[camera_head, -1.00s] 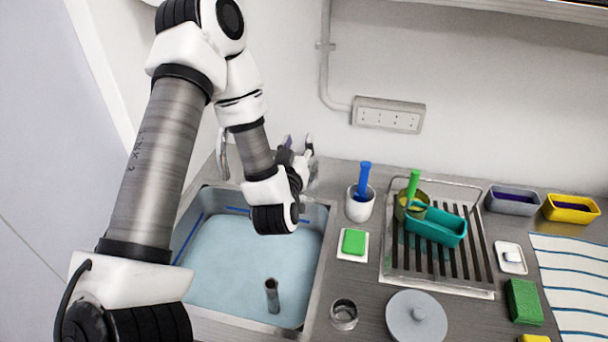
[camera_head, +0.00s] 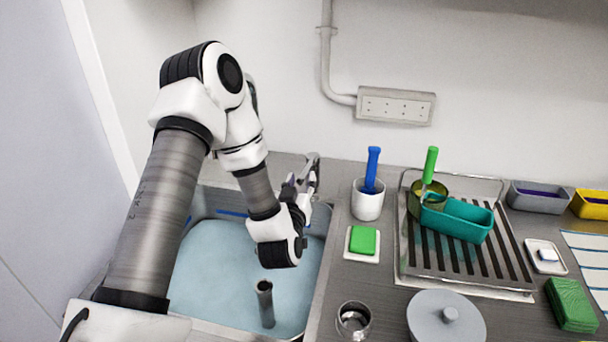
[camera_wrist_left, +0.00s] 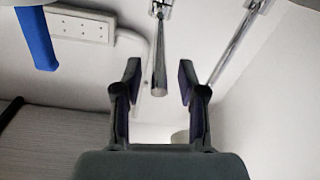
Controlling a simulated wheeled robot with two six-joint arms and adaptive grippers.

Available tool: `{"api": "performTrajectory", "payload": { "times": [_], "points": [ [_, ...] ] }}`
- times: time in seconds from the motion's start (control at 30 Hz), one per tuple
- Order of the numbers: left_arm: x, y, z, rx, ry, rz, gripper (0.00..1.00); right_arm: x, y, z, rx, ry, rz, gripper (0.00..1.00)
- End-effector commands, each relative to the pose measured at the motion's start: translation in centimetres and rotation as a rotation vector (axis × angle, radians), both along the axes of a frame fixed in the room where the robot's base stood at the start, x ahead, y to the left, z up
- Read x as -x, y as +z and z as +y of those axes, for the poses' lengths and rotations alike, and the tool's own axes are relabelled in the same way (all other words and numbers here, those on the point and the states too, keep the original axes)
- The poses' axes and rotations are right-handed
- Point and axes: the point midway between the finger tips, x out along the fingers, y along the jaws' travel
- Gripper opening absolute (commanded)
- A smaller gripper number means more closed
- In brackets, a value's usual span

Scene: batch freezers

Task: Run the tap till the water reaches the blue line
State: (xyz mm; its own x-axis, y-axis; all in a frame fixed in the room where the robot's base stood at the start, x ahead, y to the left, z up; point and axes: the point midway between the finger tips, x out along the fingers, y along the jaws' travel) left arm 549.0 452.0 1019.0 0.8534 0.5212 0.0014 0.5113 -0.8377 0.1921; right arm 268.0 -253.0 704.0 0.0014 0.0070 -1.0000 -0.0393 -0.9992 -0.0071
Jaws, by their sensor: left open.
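The sink (camera_head: 323,225) is filled with pale blue water (camera_head: 215,262). A blue line (camera_head: 232,213) shows on its back wall, slightly above the water surface; my arm covers part of the line. My left gripper (camera_head: 306,176) is over the sink's back right corner. In the left wrist view my left gripper (camera_wrist_left: 157,82) is open, with a chrome bar (camera_wrist_left: 159,55), apparently the tap's lever, between its fingers and apart from both. A second chrome tube (camera_wrist_left: 236,42), perhaps the spout, stands to the right. I cannot see whether water runs. My right gripper is out of view.
A grey standpipe (camera_head: 265,305) rises from the water. Right of the sink are a white cup with a blue-handled tool (camera_head: 367,204), a green sponge (camera_head: 362,240), a metal cup (camera_head: 354,320), a grey lid (camera_head: 446,325) and a drying rack (camera_head: 425,283) holding a teal tub (camera_head: 458,220).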

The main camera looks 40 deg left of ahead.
Motion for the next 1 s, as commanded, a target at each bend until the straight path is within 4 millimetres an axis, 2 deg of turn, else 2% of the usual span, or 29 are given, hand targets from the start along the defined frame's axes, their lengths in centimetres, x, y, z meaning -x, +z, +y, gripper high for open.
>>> {"api": "performTrajectory", "payload": {
  "times": [0.03,0.2,0.5,0.53,0.6,0.63,0.87,1.0],
  "points": [
    [-0.9,0.3,0.6,-0.002,0.001,-0.001,0.41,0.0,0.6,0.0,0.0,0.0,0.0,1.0],
    [-3.2,0.2,1.9,-0.002,-0.001,0.001,0.41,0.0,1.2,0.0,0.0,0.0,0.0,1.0],
    [-3.8,0.0,2.3,0.0,-0.001,0.002,0.41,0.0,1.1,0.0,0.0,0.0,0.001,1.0],
    [-3.8,0.0,2.3,0.0,-0.001,0.002,0.34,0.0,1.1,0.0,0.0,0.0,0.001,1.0],
    [-3.8,0.0,2.3,0.0,-0.001,0.001,0.09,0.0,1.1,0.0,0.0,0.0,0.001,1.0],
    [-3.8,0.0,2.3,0.0,-0.001,0.001,0.0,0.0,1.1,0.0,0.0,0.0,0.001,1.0],
    [-3.9,-0.1,2.2,-0.002,0.002,0.001,0.0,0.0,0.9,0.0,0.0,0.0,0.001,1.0],
    [-4.4,-0.5,1.6,-0.005,0.047,0.003,0.0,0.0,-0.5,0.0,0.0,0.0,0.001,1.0]
  ]
}}
